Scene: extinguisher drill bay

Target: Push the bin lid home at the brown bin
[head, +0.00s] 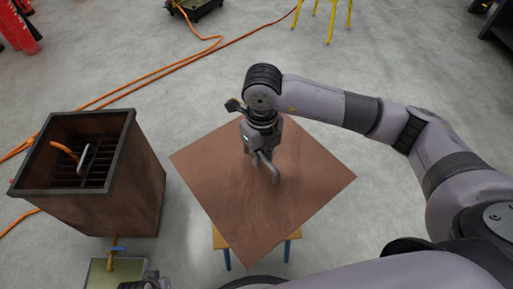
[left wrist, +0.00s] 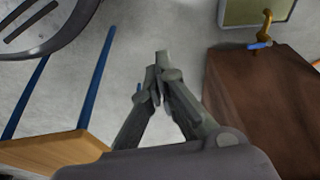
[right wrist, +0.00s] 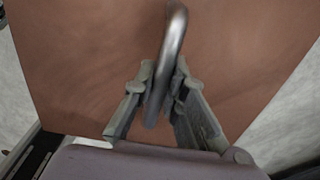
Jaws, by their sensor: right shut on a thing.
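The brown bin (head: 135,175) stands at the left in the head view, its top open with dark bars inside. Its brown side also shows in the left wrist view (left wrist: 265,105). The bin lid (head: 310,180) is a flat brown square plate to the right of the bin, apart from it. My right gripper (head: 265,165) is shut on the lid's metal loop handle (right wrist: 172,40). The lid covers much of a stool; I cannot tell whether it touches it. My left gripper (left wrist: 158,75) is shut and empty, beside the bin.
The stool (left wrist: 50,150) has a wooden top and blue legs. A valve with a blue lever (head: 118,248) is low on the bin's near side, above a pale tray (head: 105,275). Orange hoses (head: 165,70) cross the floor behind. A yellow-legged stand (head: 332,20) is farther back.

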